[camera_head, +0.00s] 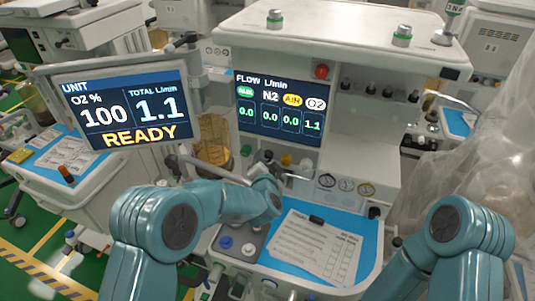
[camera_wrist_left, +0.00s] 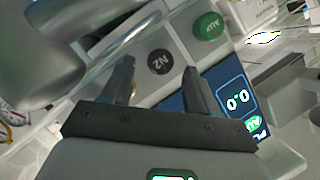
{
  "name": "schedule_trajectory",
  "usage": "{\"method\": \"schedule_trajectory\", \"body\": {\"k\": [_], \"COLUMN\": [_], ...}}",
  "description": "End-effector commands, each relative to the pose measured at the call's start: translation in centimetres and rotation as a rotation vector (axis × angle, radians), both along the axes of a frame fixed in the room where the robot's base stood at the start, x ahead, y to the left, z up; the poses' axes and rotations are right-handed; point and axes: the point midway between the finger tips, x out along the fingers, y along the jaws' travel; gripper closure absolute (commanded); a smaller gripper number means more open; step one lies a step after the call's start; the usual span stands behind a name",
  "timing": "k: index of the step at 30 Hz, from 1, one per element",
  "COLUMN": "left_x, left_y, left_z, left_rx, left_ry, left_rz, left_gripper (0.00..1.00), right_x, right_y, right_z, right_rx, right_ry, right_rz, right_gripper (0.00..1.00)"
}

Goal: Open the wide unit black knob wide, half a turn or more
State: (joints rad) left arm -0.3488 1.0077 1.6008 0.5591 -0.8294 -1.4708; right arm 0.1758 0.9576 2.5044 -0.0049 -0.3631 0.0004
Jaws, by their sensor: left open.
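The black N2 knob (camera_wrist_left: 159,62) shows in the left wrist view as a round dark cap, just beyond and between my left fingertips. My left gripper (camera_wrist_left: 158,78) is open, one finger on each side of the knob in the picture; I cannot tell whether they touch it. The green AUX knob (camera_wrist_left: 209,26) is up and right of it. In the head view my left gripper (camera_head: 264,166) is at the knob row below the flow screen (camera_head: 280,108), largely hiding the black knob. The screen reads N2 0.0. My right gripper is out of the head view; only its arm shows.
A yellow knob (camera_head: 286,160) stands right of my left gripper. Round gauges (camera_head: 343,185) are further right. The READY screen (camera_head: 122,108) juts out at the left on an arm. A blue worktop (camera_head: 285,262) with a paper sheet (camera_head: 314,247) lies below.

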Motion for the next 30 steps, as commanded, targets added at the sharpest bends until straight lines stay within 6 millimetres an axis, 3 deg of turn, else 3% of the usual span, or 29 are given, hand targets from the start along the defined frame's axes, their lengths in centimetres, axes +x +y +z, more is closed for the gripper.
{"method": "schedule_trajectory", "body": {"k": [6, 17, 23, 30], "left_x": [2.6, 3.2, 3.2, 3.3], "left_y": [-0.1, -0.1, -0.1, 0.2], "left_z": [-0.6, -0.9, -0.9, -1.1], "left_rx": [0.0, 0.001, 0.001, -0.113], "left_ry": [0.001, 0.0, 0.0, 0.033], "left_rz": [0.001, 0.0, 0.0, 0.002], "left_gripper": [0.41, 0.41, 0.97, 0.97], "right_x": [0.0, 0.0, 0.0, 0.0], "right_y": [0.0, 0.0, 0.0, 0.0], "right_z": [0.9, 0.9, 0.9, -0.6], "right_rx": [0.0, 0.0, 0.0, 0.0], "right_ry": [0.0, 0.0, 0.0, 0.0], "right_rz": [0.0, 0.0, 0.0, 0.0], "right_gripper": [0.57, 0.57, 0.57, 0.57]}}
